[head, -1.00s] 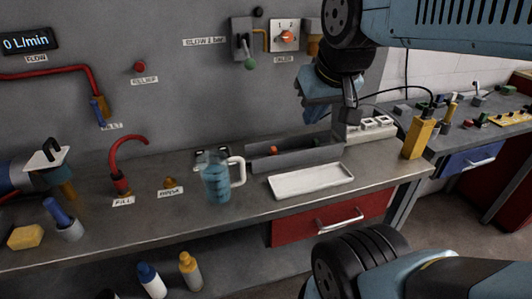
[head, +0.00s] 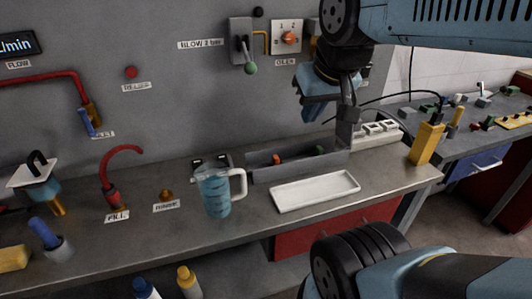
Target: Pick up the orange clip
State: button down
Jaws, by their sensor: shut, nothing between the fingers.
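A small orange-red piece (head: 277,158), which looks like the orange clip, lies in the long grey bin (head: 270,174) on the bench; only its top shows above the bin's front wall. A small dark green piece (head: 320,150) lies further right in the same bin. My gripper (head: 345,142) points down at the bin's right end, to the right of both pieces. It is shut and empty. I cannot tell whether its tips are inside the bin or just behind or above its edge.
A white tray (head: 300,198) lies in front of the bin. A white socket strip (head: 377,134) and a yellow box (head: 424,149) with a black cable are to the right.

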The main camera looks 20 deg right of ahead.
aim_at(275, 161)
jog(key=u, duration=0.45)
jog(key=i, duration=0.25)
jog(key=z, duration=1.55)
jog(key=k, duration=1.1)
jog(key=u, duration=0.65)
jog(key=i, duration=1)
